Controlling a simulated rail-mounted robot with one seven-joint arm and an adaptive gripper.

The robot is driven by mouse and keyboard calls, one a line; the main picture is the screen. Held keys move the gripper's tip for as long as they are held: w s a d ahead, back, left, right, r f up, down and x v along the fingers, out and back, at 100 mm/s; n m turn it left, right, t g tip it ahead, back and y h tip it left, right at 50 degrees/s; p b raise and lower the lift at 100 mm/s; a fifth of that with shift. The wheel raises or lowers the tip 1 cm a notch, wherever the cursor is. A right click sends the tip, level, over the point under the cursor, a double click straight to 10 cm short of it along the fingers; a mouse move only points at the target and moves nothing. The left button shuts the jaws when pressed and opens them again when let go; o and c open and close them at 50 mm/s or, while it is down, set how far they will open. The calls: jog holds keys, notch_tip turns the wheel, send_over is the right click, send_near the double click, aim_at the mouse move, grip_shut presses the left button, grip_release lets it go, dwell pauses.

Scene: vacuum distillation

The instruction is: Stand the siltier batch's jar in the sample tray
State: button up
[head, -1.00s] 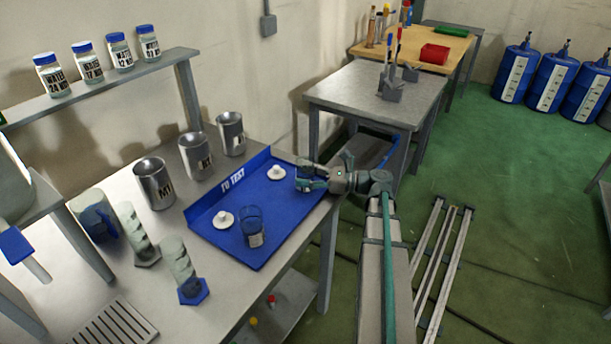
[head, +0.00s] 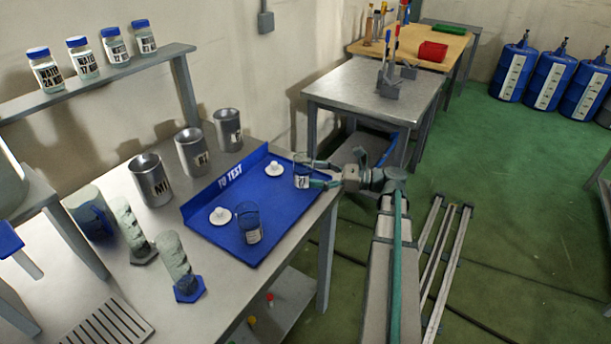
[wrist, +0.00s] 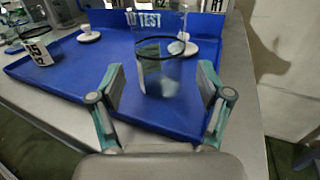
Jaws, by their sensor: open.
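The blue sample tray (head: 228,235), marked TO TEST, lies on the steel bench. A clear glass jar (head: 301,178) with a white label stands at its right end. It also shows in the wrist view (wrist: 158,78), upright, with its label facing away. My gripper (head: 309,172) is open, one finger on each side of this jar; in the wrist view both fingers (wrist: 160,88) look clear of it. A second labelled glass jar (head: 249,228) stands nearer the tray's front edge. I cannot tell how silty either jar is.
Two white knobbed lids (head: 220,216) (head: 274,169) lie in the tray. Several metal beakers (head: 191,152) stand behind it. Several blue-capped jars (head: 81,58) line the shelf.

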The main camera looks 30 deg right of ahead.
jog(key=v, duration=0.5)
jog(key=shift+s+d, duration=0.15)
jog(key=shift+d, duration=0.1)
jog(key=shift+o, duration=0.6)
jog(key=shift+s+d, duration=0.3)
